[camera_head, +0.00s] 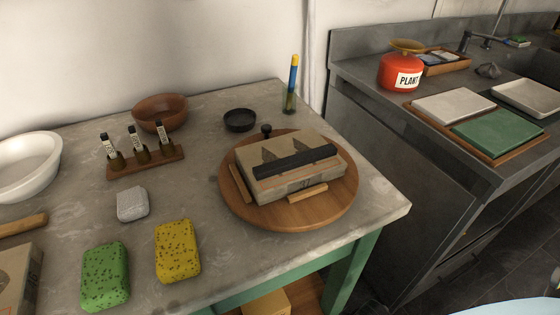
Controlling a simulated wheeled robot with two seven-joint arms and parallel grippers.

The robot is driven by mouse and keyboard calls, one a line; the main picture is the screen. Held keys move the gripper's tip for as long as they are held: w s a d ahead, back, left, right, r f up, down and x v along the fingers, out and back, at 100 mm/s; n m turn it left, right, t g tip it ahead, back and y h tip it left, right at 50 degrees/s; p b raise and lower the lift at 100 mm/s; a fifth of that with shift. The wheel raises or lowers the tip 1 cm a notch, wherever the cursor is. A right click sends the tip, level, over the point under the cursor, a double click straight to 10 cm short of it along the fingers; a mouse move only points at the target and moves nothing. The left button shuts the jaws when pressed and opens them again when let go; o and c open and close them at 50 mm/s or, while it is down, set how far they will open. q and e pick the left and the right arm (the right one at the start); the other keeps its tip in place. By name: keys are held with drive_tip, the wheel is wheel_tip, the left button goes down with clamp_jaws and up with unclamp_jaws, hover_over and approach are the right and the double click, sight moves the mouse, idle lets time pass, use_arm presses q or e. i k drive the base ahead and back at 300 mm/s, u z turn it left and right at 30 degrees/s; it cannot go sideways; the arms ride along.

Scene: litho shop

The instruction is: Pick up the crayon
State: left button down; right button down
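A blue stick with a yellow top (293,72), which looks like the crayon, stands upright in a small greenish glass (289,102). The glass is at the back right corner of the grey table (215,225), near the wall. The lower end of the stick is partly hidden in the glass. Neither of my grippers is in view.
A round wooden board (338,206) holds a stone block (260,190) with a black bar (295,161). A black dish (239,121), brown bowl (158,113), rack of vials (146,161), and yellow (178,250) and green (105,274) sponges lie left.

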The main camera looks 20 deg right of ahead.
sight(160, 128)
drive_tip(key=k, duration=0.5)
drive_tip(key=u, duration=1.6)
drive_tip(key=k, duration=0.7)
drive_tip(key=z, duration=0.55)
drive_tip(key=i, duration=0.5)
